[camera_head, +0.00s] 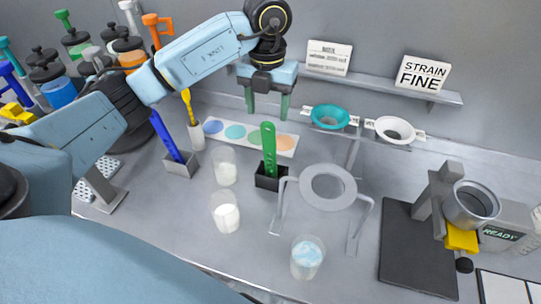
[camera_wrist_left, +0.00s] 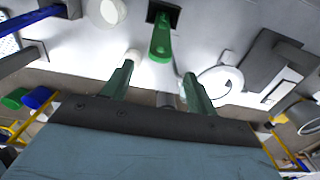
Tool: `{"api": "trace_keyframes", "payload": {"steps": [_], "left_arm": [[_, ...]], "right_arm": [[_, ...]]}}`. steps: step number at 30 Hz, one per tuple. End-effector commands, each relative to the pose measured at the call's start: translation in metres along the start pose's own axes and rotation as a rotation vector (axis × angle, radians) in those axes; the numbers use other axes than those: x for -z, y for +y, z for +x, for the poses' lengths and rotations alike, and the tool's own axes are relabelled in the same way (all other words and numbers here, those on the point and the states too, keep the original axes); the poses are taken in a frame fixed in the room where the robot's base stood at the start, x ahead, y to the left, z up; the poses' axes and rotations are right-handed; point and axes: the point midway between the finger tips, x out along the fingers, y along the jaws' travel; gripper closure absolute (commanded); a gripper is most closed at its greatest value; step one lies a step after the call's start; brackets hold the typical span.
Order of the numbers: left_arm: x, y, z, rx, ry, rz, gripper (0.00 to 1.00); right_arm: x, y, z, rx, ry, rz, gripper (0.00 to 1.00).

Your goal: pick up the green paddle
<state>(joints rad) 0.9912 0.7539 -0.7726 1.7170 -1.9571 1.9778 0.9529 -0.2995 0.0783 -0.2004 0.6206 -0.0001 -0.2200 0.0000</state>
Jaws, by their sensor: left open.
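The green paddle (camera_head: 268,150) stands upright in a small black holder (camera_head: 266,181) on the grey bench. My left gripper (camera_head: 267,115) is open and empty, its green fingers pointing down above and behind the paddle's top in the head view. In the left wrist view the paddle (camera_wrist_left: 160,38) rises from its black holder (camera_wrist_left: 172,17), ahead of and between the open fingers of the gripper (camera_wrist_left: 160,66). The paddle appears apart from both fingers. My right gripper is not in view.
A blue paddle (camera_head: 166,136) and a yellow one (camera_head: 188,105) stand in holders to the left. Clear cups (camera_head: 225,212) are nearby. A grey ring stand (camera_head: 328,187) is close on the right. A wall shelf (camera_head: 375,84) with signs is behind.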

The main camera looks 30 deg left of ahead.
Motion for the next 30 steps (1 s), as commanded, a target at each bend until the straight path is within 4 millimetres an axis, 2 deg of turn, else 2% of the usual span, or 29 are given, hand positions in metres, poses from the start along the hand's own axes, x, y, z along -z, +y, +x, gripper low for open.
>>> {"api": "trace_keyframes", "payload": {"steps": [4,11,16,21,29,30], "left_arm": [[0.0,0.0,0.023,0.001,0.003,0.0,0.42],[-0.002,0.0,0.04,0.003,0.001,0.001,0.42],[-0.009,0.001,0.063,0.003,0.003,0.0,0.42],[-0.009,0.001,0.084,0.003,0.001,0.003,0.42],[-0.01,0.001,0.087,0.003,-0.002,0.003,0.42],[-0.01,0.001,0.087,0.003,-0.002,0.003,0.46]], "right_arm": [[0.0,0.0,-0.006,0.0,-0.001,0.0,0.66],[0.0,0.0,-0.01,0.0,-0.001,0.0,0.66],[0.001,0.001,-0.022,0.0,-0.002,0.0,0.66],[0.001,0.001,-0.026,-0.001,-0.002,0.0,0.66],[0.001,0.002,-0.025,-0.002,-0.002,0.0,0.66],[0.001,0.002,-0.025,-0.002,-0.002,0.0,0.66]]}}
